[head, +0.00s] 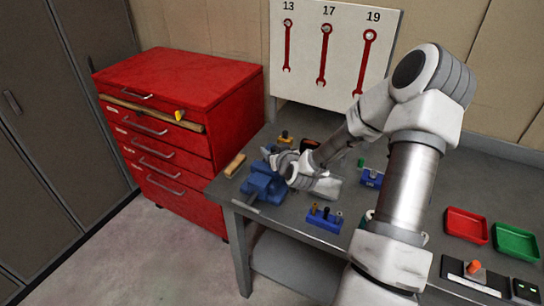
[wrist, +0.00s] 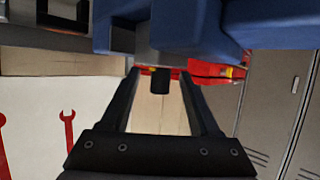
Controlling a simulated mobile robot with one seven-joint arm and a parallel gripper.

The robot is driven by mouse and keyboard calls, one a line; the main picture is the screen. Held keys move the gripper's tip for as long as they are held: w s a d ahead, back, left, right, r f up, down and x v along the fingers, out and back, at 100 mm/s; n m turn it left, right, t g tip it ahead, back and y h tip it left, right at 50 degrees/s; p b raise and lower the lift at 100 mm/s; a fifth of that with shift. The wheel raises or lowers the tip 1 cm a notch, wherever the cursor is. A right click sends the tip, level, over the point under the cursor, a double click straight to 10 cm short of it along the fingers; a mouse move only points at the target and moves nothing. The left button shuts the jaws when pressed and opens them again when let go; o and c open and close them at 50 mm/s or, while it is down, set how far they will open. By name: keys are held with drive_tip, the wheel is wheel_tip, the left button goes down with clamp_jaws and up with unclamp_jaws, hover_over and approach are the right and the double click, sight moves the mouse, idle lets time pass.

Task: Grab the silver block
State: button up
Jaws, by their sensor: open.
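A blue vise (head: 262,186) stands at the front left corner of the workbench. My gripper (head: 276,158) is just behind and above it in the head view, partly hidden by my own wrist. In the wrist view, the blue vise (wrist: 205,25) fills the top, close to the fingertips. My gripper (wrist: 160,80) is open there, with a small dark part showing between its fingertips. A grey piece (wrist: 146,52) lies against the blue body; I cannot tell whether it is the silver block. No silver block shows clearly in the head view.
A red drawer cabinet (head: 180,85) stands left of the workbench (head: 285,222). A blue holder (head: 324,218) with small pegs is at the front edge. A red tray (head: 466,226) and a green tray (head: 515,242) lie at the right. A wrench board (head: 335,75) stands behind.

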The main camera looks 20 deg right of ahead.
clamp_jaws()
idle(0.3)
drive_tip(key=shift+r, duration=0.1)
idle(1.0)
